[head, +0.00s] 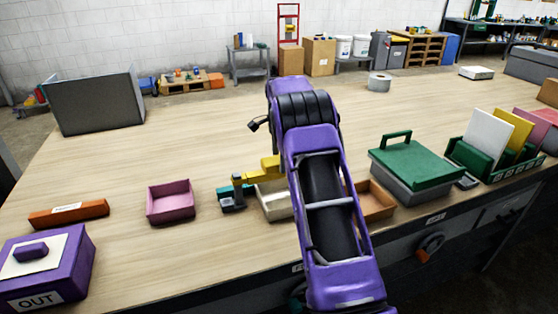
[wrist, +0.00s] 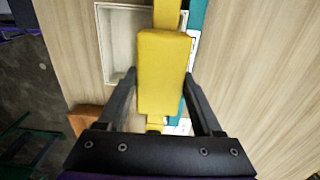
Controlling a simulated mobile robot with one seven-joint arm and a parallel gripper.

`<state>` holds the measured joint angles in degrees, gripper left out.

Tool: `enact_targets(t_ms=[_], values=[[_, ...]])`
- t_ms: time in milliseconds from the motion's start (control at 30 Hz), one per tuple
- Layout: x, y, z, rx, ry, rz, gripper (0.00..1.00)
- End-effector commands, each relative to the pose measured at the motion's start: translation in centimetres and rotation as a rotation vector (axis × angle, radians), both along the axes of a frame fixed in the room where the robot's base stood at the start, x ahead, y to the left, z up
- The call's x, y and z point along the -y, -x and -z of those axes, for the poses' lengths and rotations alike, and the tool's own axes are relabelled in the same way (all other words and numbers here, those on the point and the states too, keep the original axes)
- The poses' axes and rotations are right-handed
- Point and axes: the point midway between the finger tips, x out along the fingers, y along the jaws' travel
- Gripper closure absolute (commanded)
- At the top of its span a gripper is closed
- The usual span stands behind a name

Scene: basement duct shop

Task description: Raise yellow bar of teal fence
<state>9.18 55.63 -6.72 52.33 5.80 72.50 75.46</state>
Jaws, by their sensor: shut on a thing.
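The yellow bar (wrist: 165,65) fills the middle of the wrist view, between the two fingers of my gripper (wrist: 160,80), which is shut on it. In the head view the yellow bar (head: 243,179) shows left of my purple arm, above the table. The teal fence (head: 231,198) stands on the table below the bar's left end, with a dark post on it. In the wrist view a teal strip of it (wrist: 197,14) shows to the right of the bar. My arm hides the gripper in the head view.
A white tray (wrist: 104,45) lies beside the bar. A pink bin (head: 170,203) stands to the left. An orange bin (head: 376,209) and a grey box with green lid (head: 412,162) stand to the right. The table behind is mostly clear.

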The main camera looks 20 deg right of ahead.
Motion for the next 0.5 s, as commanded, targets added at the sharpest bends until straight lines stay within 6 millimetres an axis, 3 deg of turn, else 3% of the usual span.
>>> enact_targets(t_ms=[267, 300, 433, 500], values=[[0.07, -0.12, -0.67, 0.007, 0.002, 0.0, 1.0], [0.07, -0.13, -0.69, 0.008, 0.002, 0.0, 0.26], [0.06, -0.11, -0.58, 0.007, 0.002, 0.0, 0.03], [0.05, -0.1, -0.5, 0.006, 0.001, 0.0, 0.03]])
